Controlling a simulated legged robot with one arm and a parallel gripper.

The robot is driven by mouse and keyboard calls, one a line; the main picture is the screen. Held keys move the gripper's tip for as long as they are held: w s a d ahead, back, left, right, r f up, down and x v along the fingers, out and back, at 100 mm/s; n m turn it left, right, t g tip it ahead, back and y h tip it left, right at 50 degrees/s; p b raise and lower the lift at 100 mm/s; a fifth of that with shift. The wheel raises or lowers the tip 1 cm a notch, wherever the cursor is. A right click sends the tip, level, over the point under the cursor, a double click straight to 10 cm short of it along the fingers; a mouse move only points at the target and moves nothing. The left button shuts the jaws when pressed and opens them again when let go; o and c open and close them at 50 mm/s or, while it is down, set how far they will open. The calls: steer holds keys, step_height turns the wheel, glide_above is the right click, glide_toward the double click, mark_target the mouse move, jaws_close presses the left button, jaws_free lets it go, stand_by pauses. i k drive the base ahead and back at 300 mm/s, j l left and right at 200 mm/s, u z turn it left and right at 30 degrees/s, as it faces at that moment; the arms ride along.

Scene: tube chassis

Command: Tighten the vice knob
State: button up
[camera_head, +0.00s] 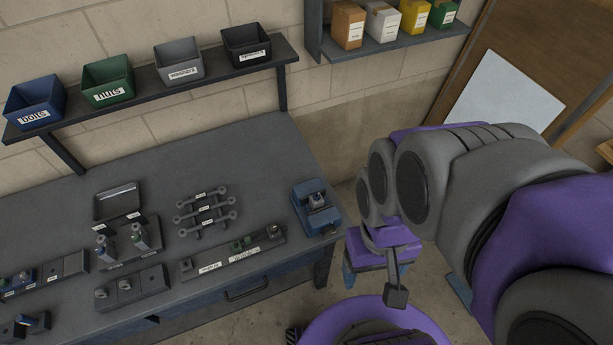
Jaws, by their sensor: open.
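The blue vice (309,216) sits at the right end of the grey workbench, near its front corner. Small grey parts show on its top, but I cannot make out which is the knob. My gripper (396,292) hangs at the end of my grey and purple arm, to the right of the vice and lower in the picture. It is open and apart from the vice, in front of the floor beyond the bench edge. One dark finger shows clearly; the other is hard to tell apart.
A wall shelf (147,83) with labelled bins runs above the bench. The bench top behind the vice is clear.

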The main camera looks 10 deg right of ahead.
mark_target(328, 231)
steer(key=k+j+z, duration=0.1)
steer(key=k, duration=0.95)
